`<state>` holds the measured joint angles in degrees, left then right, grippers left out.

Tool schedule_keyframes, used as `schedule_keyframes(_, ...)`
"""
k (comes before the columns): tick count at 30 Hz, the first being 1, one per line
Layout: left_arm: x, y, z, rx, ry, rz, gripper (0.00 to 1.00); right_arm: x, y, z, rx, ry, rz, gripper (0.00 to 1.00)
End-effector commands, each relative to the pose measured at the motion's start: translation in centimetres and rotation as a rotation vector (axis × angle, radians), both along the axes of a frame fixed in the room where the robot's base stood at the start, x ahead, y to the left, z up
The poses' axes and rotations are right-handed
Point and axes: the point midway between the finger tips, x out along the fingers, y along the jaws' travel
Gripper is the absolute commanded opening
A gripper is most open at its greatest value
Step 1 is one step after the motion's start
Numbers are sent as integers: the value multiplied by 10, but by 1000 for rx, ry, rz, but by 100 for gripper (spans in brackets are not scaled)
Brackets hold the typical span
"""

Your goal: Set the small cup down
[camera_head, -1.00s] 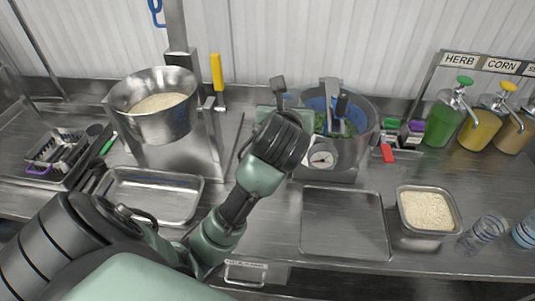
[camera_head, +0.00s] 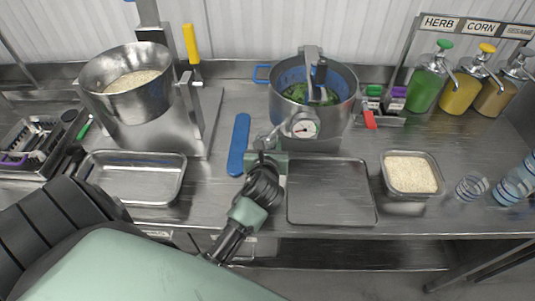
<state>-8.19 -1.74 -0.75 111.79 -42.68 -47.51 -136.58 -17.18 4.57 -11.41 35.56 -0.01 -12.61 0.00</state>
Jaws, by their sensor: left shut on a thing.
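My left gripper (camera_head: 266,148) is over the counter, in front of the round steel pot and just left of its dial gauge. Its jaws are shut on a small grey metal piece, which I take to be the small cup. The gripper and wrist hide most of it, and I cannot tell whether it touches the counter. My right gripper is not in view.
A flat steel tray (camera_head: 330,214) lies right of my wrist. A blue strip (camera_head: 238,150) lies to the left. The steel pot (camera_head: 345,108) stands behind. A rice pan (camera_head: 410,190) and clear cups (camera_head: 472,187) are at right; an empty tray (camera_head: 130,192) is at left.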

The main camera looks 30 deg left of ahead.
Motion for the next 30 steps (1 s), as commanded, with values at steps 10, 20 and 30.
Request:
schedule_keyframes(10,0,0,-42,-1,2,0,0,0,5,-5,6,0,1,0)
schedule_keyframes(20,0,0,-45,-1,1,0,0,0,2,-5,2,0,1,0)
schedule_keyframes(30,0,0,-45,-1,1,0,65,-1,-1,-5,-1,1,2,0)
